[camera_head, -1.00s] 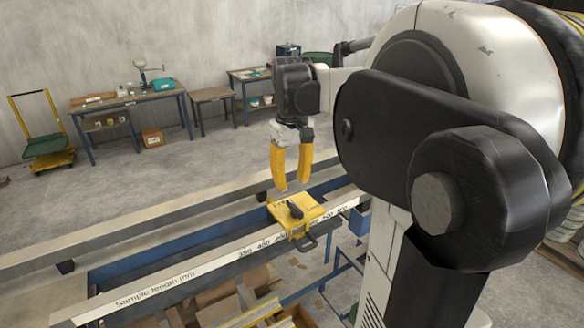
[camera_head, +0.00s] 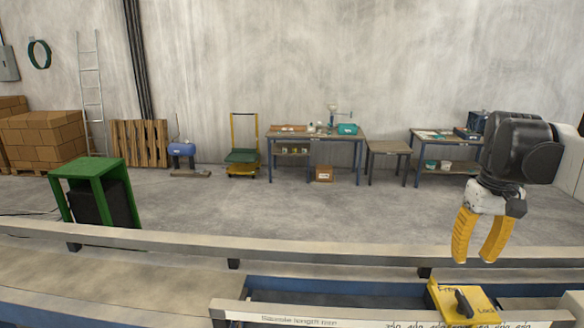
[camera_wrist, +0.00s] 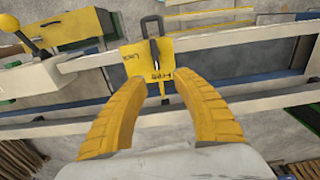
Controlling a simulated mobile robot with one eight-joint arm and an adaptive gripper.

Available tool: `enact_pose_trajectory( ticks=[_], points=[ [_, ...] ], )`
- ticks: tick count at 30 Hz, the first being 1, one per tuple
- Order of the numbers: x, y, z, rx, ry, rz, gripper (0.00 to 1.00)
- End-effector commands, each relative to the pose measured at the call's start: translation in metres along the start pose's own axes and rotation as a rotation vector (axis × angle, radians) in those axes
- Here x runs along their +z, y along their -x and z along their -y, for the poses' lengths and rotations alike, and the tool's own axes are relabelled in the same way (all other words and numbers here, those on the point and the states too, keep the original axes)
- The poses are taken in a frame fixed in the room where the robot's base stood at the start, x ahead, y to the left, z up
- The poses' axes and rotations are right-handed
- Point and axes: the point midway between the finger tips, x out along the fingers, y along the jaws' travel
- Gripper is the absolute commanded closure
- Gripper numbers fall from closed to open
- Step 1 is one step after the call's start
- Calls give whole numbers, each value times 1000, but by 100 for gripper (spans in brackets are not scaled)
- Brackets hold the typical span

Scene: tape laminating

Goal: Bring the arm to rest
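My gripper (camera_head: 474,258) hangs at the right in the head view, its two yellow fingers pointing down. The fingers are apart with nothing between them. Below and just in front of it is a yellow clamp block (camera_head: 449,304) with a black lever, marked "Lock", on a rail with a length scale (camera_head: 290,316). In the wrist view, my gripper (camera_wrist: 152,82) is open, and the yellow block (camera_wrist: 138,62) with its black lever shows beyond the fingertips. The gripper appears apart from the block.
A long pale beam (camera_head: 330,251) runs across behind the rail. A green stand (camera_head: 97,190) is at the left beyond it. Work tables (camera_head: 316,136) and a trolley (camera_head: 243,155) stand by the back wall. In the wrist view a yellow box (camera_wrist: 75,30) with a ball-ended lever is at the upper left.

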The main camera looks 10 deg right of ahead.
Motion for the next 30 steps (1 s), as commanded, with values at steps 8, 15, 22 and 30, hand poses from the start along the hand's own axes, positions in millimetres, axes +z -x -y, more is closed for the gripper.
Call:
enact_pose_trajectory(
  ticks=[8, 15, 22, 30],
  points=[
    [44, -24, 120, 31, 103, -255, 66],
    [91, -61, 192, -15, 169, -471, 66],
    [124, -102, 230, -81, 208, -606, 66],
    [123, -176, 228, -76, 204, -600, 66]
  ],
)
